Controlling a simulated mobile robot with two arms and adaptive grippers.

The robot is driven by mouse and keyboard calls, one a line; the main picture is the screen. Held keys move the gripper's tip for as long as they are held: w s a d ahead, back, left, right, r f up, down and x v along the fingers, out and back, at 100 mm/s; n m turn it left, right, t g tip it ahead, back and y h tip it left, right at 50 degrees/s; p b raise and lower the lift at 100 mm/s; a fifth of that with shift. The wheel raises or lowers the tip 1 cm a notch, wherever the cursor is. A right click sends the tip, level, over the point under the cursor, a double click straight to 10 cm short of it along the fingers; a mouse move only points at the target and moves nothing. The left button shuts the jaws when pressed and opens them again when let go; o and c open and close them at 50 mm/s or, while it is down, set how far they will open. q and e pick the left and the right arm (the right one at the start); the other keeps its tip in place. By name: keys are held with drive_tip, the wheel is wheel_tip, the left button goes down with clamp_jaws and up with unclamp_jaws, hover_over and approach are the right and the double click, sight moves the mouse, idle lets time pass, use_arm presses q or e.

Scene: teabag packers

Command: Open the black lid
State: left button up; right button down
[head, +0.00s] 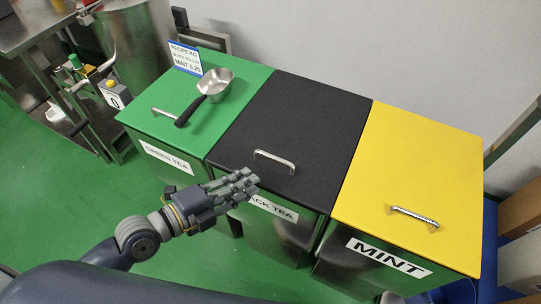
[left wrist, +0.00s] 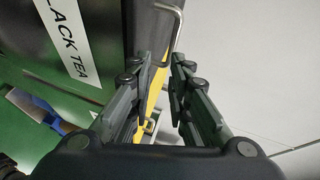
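The black lid (head: 300,125) lies closed and flat on the middle bin, whose front label ends in "ACK TEA". Its silver bar handle (head: 274,161) is near the front edge. My left gripper (head: 248,183) is just in front of the lid's front edge, a little left of the handle and apart from it, partly covering the label. In the left wrist view its fingers (left wrist: 163,72) are parted with nothing between them. The handle (left wrist: 177,35) shows just beyond the fingertips, beside the dark lid edge (left wrist: 147,25). My right gripper is not in view.
A green lid (head: 225,118) to the left carries a metal scoop (head: 214,84) and a recipe sign (head: 187,60). A yellow lid (head: 415,165) marked MINT adjoins on the right. A wall stands behind the bins. Green floor (head: 60,200) is clear in front on the left.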

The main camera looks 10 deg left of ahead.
sight(277, 158)
use_arm(q)
drive_tip(key=shift+m+t, duration=0.3)
drive_tip(key=shift+m, duration=0.1)
drive_tip(key=x, duration=0.3)
drive_tip(key=r+p+x, duration=0.1)
drive_tip(key=x, duration=0.2)
drive_tip(key=p+x, duration=0.1)
drive_tip(key=x, duration=0.2)
drive_tip(key=shift+w+a+r, duration=0.15)
drive_tip(key=shift+w+a, duration=0.1)
drive_tip(key=shift+w, duration=0.2)
drive_tip(key=shift+x, duration=0.8)
drive_tip(key=shift+s, duration=0.1)
drive_tip(key=shift+p, duration=0.3)
clamp_jaws()
